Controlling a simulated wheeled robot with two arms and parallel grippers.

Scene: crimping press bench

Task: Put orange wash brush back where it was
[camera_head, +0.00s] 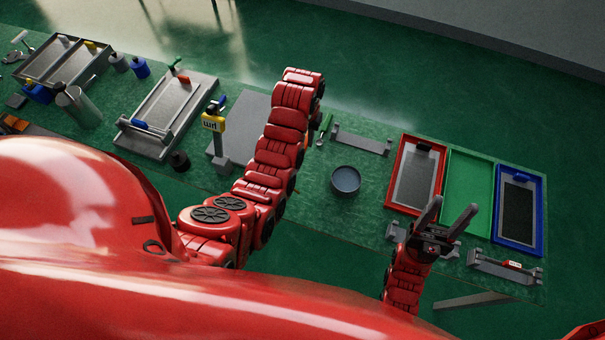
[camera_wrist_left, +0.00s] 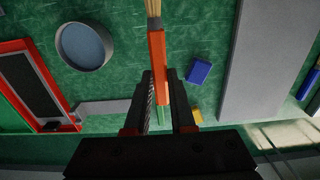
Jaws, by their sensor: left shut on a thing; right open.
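The orange wash brush (camera_wrist_left: 158,62) has a long orange handle and pale bristles (camera_wrist_left: 153,10), which run out of the top of the left wrist view. My left gripper (camera_wrist_left: 160,78) is shut on its handle. I cannot tell its height above the bench. In the head view, my left arm hides the brush and my left gripper. A green-handled tool (camera_head: 325,122) lies by my left wrist; green also shows past the fingers (camera_wrist_left: 160,114). A grey rack (camera_head: 360,139) stands just right of it. My right gripper (camera_head: 454,207) is open and empty before the coloured trays.
Red (camera_head: 390,190), green (camera_head: 470,175) and blue (camera_head: 542,220) trays stand right. Another grey rack (camera_head: 500,268) holds a red piece. A grey plate (camera_head: 255,108) and yellow-blue device (camera_head: 213,122) are left.

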